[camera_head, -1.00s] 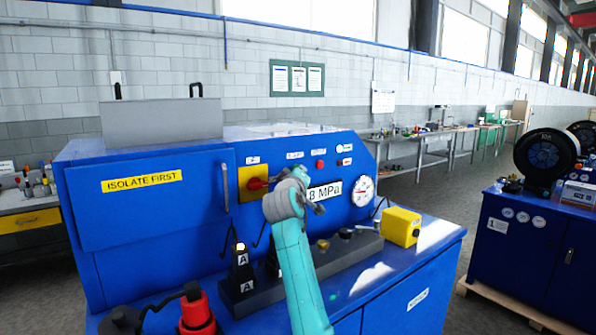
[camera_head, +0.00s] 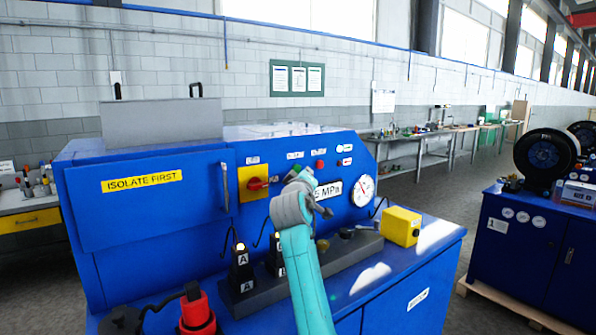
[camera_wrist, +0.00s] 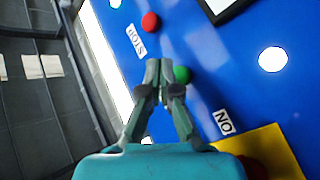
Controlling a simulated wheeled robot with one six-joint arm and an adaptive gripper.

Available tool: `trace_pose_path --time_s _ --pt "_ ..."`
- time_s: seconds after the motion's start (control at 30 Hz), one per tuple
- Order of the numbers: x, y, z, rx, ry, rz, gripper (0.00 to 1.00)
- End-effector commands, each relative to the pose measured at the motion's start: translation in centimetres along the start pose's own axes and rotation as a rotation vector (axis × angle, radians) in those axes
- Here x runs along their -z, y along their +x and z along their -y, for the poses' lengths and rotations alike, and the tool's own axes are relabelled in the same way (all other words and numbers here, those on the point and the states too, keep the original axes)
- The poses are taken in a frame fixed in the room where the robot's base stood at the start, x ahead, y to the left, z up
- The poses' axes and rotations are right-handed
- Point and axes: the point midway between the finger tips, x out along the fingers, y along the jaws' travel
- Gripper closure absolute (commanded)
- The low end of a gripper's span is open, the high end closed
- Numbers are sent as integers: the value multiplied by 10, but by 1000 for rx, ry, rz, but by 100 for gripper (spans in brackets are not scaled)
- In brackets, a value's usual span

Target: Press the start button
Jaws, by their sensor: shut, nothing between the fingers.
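A green button sits on the blue sloped panel and shows in the wrist view (camera_wrist: 182,75). Its own label is not readable. A red button (camera_wrist: 150,21) marked STOP is beside it, and also shows in the head view (camera_head: 320,165). My gripper (camera_wrist: 159,68) is shut and empty, with its fingertips right beside the green button and partly overlapping its edge. I cannot tell whether they touch it. In the head view my gripper (camera_head: 299,176) is in front of the panel and hides most of the green button.
Left of my gripper is a red rotary switch (camera_head: 257,183) on a yellow plate (camera_head: 246,193). To the right are an MPa readout (camera_head: 328,189) and a round gauge (camera_head: 362,190). Black blocks (camera_head: 242,272) and a yellow box (camera_head: 402,226) stand on the bench below.

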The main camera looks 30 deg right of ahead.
Motion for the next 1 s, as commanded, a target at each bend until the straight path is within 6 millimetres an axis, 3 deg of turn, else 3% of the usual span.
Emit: trace_pose_path --time_s 0.43,1.0 --pt "-18 -25 -18 0 1 0 100" --pt "-20 -27 -20 0 0 0 100"
